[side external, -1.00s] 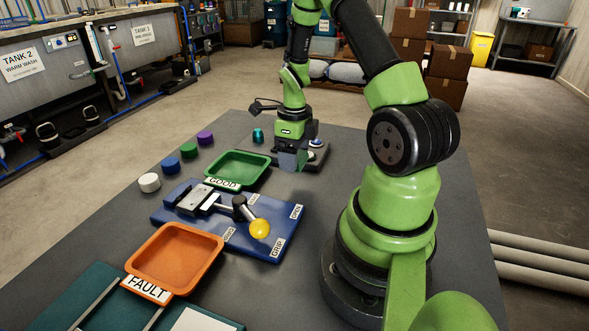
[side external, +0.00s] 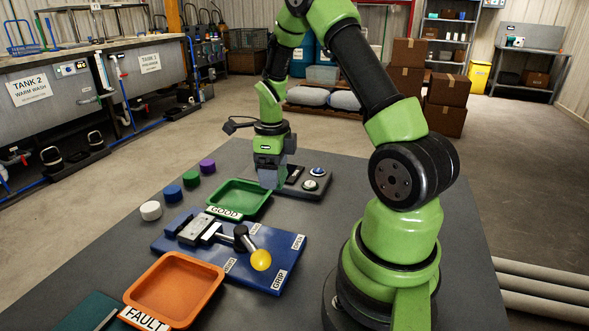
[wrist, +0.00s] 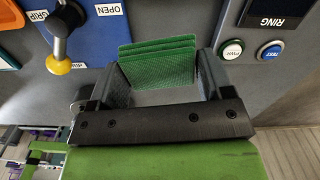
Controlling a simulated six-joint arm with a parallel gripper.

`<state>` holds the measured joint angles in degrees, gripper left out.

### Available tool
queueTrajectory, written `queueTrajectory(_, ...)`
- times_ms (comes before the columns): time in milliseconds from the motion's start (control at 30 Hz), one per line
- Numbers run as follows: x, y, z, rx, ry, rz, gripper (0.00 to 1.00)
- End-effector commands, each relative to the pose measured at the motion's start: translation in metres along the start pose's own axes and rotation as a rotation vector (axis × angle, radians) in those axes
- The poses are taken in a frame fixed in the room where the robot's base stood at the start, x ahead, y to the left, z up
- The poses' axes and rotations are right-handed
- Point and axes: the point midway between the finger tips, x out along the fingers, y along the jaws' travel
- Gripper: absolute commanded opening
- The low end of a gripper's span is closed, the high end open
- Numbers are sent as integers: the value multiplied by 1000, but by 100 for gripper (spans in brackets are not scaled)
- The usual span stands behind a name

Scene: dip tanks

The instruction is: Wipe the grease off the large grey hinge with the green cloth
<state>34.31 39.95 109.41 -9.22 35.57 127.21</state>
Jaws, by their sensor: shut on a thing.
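My gripper (side external: 268,182) is over the table near the right end of the green tray. In the wrist view its fingers (wrist: 160,85) are shut on the green cloth (wrist: 157,60), which shows as folded layers between them. In the side view I cannot make out the cloth at the fingers. A grey metal piece (side external: 197,230) sits in the clamp on the blue board (side external: 280,245). I cannot tell there which part is the hinge and which is the clamp, and no grease can be made out.
The GOOD tray (side external: 242,184) and the orange FAULT tray (side external: 133,293) look empty. A yellow-knobbed lever (side external: 261,260) sticks up from the blue board. A button panel (side external: 325,185) is right of my gripper. Several coloured pucks (side external: 172,193) line the left edge.

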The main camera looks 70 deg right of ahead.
Motion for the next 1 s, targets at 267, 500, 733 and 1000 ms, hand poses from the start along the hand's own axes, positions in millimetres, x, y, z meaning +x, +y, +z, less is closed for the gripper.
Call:
queueTrajectory(267, -6, 76, 106, -400, -2, -2, 54)
queueTrajectory(500, -11, 132, 144, -588, -1, -1, 54)
queueTrajectory(733, -8, 143, 150, -624, 1, 1, 54)
queueTrajectory(1000, 14, 142, 150, -621, 1, 1, 54)
